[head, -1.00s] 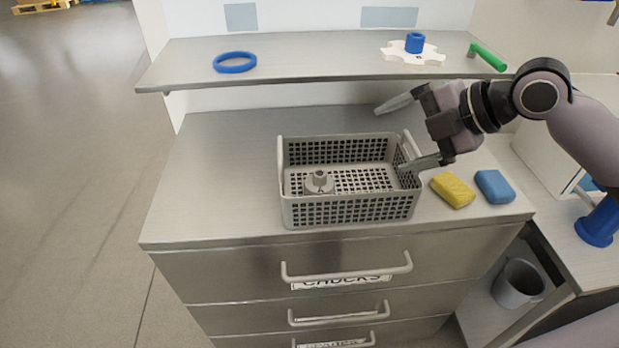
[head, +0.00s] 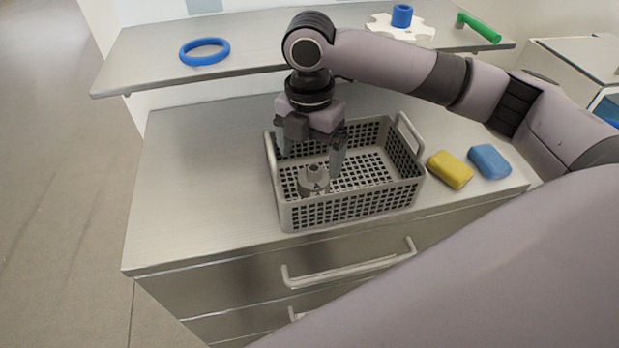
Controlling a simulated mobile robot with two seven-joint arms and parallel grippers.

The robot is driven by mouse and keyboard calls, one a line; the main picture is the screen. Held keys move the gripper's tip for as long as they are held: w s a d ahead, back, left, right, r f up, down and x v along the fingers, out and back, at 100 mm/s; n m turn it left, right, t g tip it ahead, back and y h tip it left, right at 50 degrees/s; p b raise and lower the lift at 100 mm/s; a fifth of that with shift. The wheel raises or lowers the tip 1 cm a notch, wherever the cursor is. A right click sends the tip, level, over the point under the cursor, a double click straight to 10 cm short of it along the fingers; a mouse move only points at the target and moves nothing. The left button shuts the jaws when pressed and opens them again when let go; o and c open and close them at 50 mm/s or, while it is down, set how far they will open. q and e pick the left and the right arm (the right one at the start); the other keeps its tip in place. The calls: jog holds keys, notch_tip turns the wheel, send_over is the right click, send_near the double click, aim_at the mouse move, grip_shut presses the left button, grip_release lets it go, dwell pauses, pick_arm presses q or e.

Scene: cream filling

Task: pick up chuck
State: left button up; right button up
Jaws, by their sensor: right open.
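The chuck (head: 314,181) is a small grey round part with a raised hub. It sits in the left front part of a grey mesh basket (head: 350,212) on the metal counter. My right gripper (head: 311,162) points down over the basket's left half. Its fingers are spread, one to the left of the chuck's hub and one to the right, and it is open with nothing held. The fingertips are above or just behind the chuck; exact depth is hard to tell. My left gripper is not in view.
A yellow sponge (head: 450,170) and a blue sponge (head: 490,162) lie right of the basket. A shelf above holds a blue ring (head: 204,52), a white gear-like plate (head: 385,26) and a green-handled item (head: 479,27). The counter (head: 195,185) left of the basket is clear.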

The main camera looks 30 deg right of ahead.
aim_at(314, 168)
jog(key=f, duration=0.5)
jog(key=shift+s+d+f, duration=0.15)
jog(key=shift+s+d, duration=0.1)
jog(key=shift+d, duration=0.05)
jog(key=c, duration=1.6)
jog(key=shift+w, duration=0.1)
